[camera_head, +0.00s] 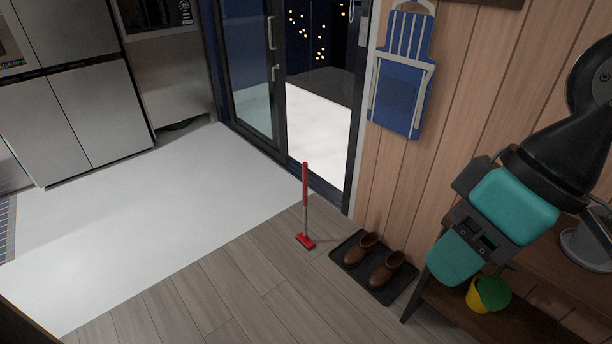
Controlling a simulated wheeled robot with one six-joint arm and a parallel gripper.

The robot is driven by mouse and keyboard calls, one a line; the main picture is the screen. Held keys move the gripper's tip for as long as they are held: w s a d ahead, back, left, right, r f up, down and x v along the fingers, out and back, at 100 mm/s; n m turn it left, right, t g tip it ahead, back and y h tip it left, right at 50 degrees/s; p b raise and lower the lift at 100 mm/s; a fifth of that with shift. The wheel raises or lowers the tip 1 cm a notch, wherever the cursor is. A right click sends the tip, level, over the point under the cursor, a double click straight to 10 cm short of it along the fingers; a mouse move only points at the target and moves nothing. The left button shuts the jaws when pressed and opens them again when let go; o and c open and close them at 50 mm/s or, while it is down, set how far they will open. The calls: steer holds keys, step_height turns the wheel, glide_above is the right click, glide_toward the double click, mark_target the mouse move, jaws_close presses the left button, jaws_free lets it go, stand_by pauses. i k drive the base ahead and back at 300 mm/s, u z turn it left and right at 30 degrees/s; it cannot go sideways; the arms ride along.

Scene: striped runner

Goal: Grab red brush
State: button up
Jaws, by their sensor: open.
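The red brush (305,188) stands upright on the wood floor near the middle of the view. It has a long red handle, a thin grey lower shaft and a small red head resting on the floor. My gripper (478,232), black with teal parts, is at the right of the view, held high in front of the wall and bench. It is open, well to the right of the brush and apart from it. No object shows in it.
A dark tray (401,291) with brown shoes (386,269) lies right of the brush. A wooden bench (450,311) with a yellow-green pot (488,294) stands further right. A glass door (250,75) is behind the brush. The pale floor strip (150,230) to the left is clear.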

mark_target(302, 238)
steer(key=i, duration=0.95)
steer(key=u, duration=1.4)
steer(key=i, duration=1.75)
steer(key=z, duration=1.3)
